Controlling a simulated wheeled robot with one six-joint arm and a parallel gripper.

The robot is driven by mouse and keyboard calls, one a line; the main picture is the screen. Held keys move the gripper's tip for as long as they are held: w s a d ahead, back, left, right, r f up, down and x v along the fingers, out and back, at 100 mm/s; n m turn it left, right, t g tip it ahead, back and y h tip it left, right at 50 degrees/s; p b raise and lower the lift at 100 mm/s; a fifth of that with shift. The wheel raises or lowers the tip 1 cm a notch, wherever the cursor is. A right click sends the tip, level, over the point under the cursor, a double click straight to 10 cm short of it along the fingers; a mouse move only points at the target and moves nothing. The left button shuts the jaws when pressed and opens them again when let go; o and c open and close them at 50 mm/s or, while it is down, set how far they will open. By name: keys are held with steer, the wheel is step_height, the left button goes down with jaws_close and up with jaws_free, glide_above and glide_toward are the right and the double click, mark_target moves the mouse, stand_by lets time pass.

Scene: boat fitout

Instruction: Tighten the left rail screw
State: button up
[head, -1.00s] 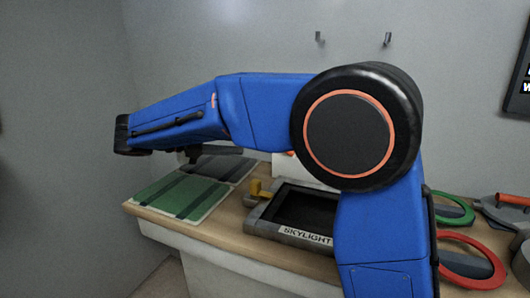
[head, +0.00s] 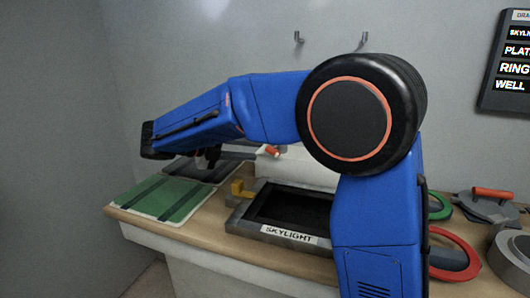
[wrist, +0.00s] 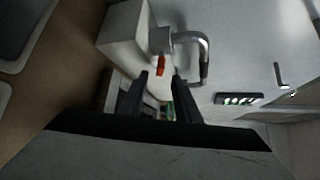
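I cannot make out the left rail screw or a rail in either view. My gripper shows in the wrist view (wrist: 160,88) as two dark fingers held apart with nothing clearly between them. A small orange-red piece (wrist: 161,65) lies beyond the fingertips, by a white block (wrist: 127,35). In the head view an orange-red piece (head: 271,151) also shows by the white block (head: 305,168). There my gripper is mostly hidden by my blue arm, and only dark parts show below it.
A dark frame labelled SKYLIGHT (head: 290,236) with a yellow piece (head: 239,188) sits on the wooden bench (head: 190,233). A green striped panel (head: 164,199) lies left, a red ring (head: 462,250) right. A curved metal pipe (wrist: 205,50) stands close beyond my right finger.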

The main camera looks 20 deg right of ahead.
mark_target(268, 152)
steer(key=shift+x, duration=2.8)
jaws_close()
